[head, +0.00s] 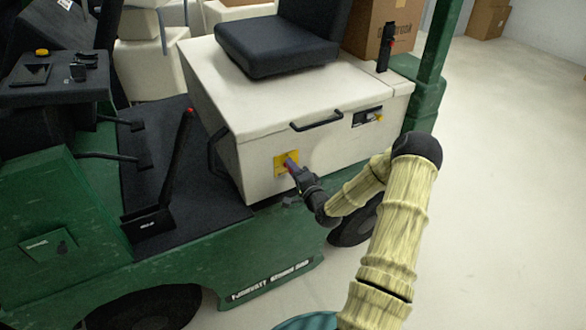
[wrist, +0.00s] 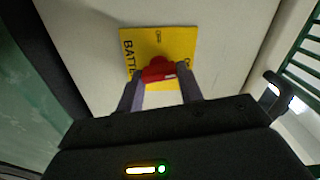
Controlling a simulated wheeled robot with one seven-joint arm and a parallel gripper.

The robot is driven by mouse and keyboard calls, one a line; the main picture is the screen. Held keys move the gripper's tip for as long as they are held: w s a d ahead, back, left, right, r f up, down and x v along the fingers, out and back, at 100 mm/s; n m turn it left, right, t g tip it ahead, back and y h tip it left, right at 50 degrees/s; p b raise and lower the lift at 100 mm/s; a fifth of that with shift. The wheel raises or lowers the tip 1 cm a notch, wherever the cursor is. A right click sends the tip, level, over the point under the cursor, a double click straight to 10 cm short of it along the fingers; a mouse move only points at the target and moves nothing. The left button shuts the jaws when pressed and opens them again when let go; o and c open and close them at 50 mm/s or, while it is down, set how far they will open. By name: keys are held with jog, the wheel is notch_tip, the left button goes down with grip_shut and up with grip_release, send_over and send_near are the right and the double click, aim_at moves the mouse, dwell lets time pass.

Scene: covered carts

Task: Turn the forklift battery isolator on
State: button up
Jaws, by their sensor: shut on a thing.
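The battery isolator is a red handle (wrist: 158,70) on a yellow plate (wrist: 180,42) with partly readable black lettering, "BATT". In the head view the yellow plate (head: 280,164) sits on the side of the forklift's cream battery cover (head: 255,180), below the black handle. My gripper (wrist: 160,82) has its two fingers on either side of the red handle and is shut on it. In the head view my gripper (head: 293,165) reaches the plate from the right and hides most of the red handle. How far the handle is turned is hard to tell.
A black grab handle (head: 316,121) juts from the cover above the plate. A small panel with a yellow knob (head: 379,118) is to the right. The black seat (head: 275,45) is on top. Open floor (head: 480,200) lies to the right.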

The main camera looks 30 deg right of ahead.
jog(key=shift+f+m, duration=0.15)
jog(key=shift+m, duration=0.95)
jog(key=o, duration=1)
jog(key=shift+s, duration=0.1)
jog(key=s, duration=1.7)
jog(key=shift+s+d, duration=0.2)
jog(key=shift+d, duration=0.1)
